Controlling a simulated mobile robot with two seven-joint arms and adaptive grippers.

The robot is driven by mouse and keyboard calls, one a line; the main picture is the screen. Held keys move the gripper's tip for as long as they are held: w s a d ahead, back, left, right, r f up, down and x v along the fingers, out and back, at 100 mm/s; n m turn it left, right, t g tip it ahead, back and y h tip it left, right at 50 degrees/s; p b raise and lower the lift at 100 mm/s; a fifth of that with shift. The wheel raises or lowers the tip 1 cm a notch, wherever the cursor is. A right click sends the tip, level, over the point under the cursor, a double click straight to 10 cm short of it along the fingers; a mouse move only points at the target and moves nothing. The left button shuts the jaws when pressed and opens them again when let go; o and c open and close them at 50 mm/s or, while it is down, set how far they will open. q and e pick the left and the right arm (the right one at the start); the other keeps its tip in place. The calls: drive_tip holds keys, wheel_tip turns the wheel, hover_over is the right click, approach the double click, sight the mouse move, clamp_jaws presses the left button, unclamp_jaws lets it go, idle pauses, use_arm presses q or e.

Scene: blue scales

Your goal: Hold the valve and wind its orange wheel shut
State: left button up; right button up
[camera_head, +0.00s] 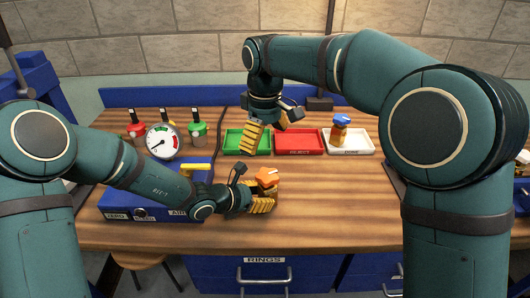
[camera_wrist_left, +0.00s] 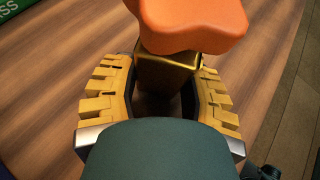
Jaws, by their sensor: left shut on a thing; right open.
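The valve has an orange lobed wheel (camera_head: 266,176) on top of a brass-coloured body. Both show in the left wrist view, the orange wheel (camera_wrist_left: 195,22) above and the brass body (camera_wrist_left: 168,78) below it. My left gripper (camera_head: 263,200) is low over the table, its yellow fingers shut on the valve body from two sides. The valve looks upright; its lower part is hidden by the fingers. My right gripper (camera_head: 270,128) is open and empty, above and behind the valve, near the green tray. It is apart from the orange wheel.
A green tray (camera_head: 232,150), a red tray (camera_head: 299,152) and a white tray (camera_head: 362,148) stand at the back. The white tray holds a blue-topped brass piece (camera_head: 340,128). A gauge (camera_head: 162,141) stands by a blue box (camera_head: 150,212) at left. The wooden table (camera_head: 340,215) is clear at right.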

sight(269, 174)
drive_tip(key=shift+r, duration=0.35)
drive_tip(key=f+n, duration=0.3)
drive_tip(key=f, duration=0.1)
drive_tip(key=f+n, duration=0.3)
drive_tip(key=f, duration=0.1)
drive_tip(key=d+f+n, duration=0.1)
drive_tip(key=f+n, duration=0.2)
drive_tip(key=f, duration=0.1)
drive_tip(key=shift+d, duration=0.1)
idle(0.6)
drive_tip(key=c, duration=1.2)
